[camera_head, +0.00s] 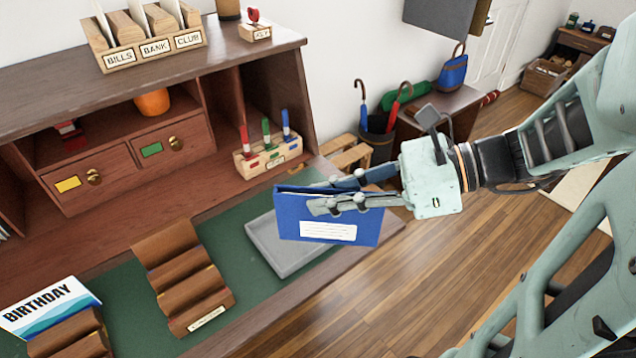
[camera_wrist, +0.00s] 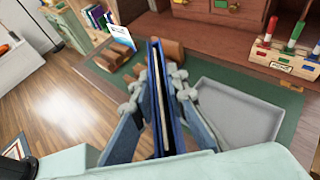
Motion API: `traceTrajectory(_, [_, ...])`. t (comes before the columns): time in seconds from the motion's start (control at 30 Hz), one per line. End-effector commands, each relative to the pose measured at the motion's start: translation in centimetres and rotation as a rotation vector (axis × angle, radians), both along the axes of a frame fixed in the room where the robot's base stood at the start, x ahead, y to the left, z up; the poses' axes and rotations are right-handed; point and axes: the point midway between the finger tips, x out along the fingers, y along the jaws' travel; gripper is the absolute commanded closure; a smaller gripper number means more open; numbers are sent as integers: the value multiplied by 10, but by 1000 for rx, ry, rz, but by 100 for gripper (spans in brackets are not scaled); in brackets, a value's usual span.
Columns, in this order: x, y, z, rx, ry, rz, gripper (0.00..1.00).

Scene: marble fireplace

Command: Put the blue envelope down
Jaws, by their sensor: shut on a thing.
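The blue envelope (camera_head: 310,215) has a white label on its front and is held in my gripper (camera_head: 345,195). In the head view it hangs in front of and partly over a grey tray (camera_head: 283,265) on the green desk mat. In the wrist view the blue envelope (camera_wrist: 155,85) stands edge-on between the two fingers of my gripper (camera_wrist: 158,90), which are shut on it. The grey tray (camera_wrist: 237,110) shows to the right of it there. Whether the envelope touches the tray cannot be told.
A brown stepped rack (camera_head: 182,275) and a BIRTHDAY card (camera_head: 45,305) lie left of the tray on the desk. A wooden block with coloured stamps (camera_head: 268,155) stands behind it. A labelled letter box (camera_head: 145,40) tops the desk. Open floor lies right of the desk edge.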

Motion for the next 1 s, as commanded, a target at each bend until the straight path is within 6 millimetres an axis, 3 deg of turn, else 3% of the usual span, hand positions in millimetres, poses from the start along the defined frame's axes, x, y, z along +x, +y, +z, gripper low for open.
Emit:
traceTrajectory(0.17, [7, 3, -6, 2, 6, -10, 100])
traceTrajectory(0.53, [86, 28, -45, 4, 8, -7, 100])
traceTrajectory(0.7, [110, 35, -76, 4, 9, -9, 100])
traceTrajectory(1.0, [127, 39, -94, 2, 4, -10, 100])
